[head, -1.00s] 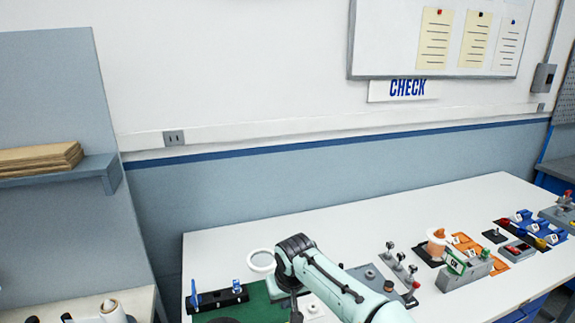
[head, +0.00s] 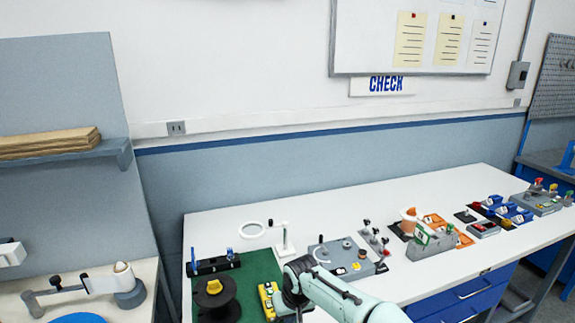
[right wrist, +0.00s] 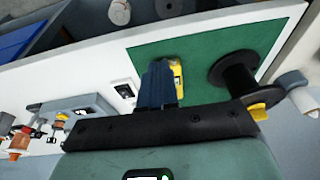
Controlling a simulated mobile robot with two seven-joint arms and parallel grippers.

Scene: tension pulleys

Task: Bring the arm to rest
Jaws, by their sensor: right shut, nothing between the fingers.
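My right arm (head: 345,298), mint green with dark joints, comes in from the bottom right of the head view. Its gripper (head: 297,312) is at the bottom edge there, partly cut off, beside the yellow device. My left arm and gripper do not show.
A green mat (head: 257,263) on the white bench (head: 325,225) holds a black spool (head: 216,298) and a yellow device (head: 267,297). A grey unit (head: 340,255) stands right of it. A black rack (head: 212,266) with blue parts is at the mat's back left.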

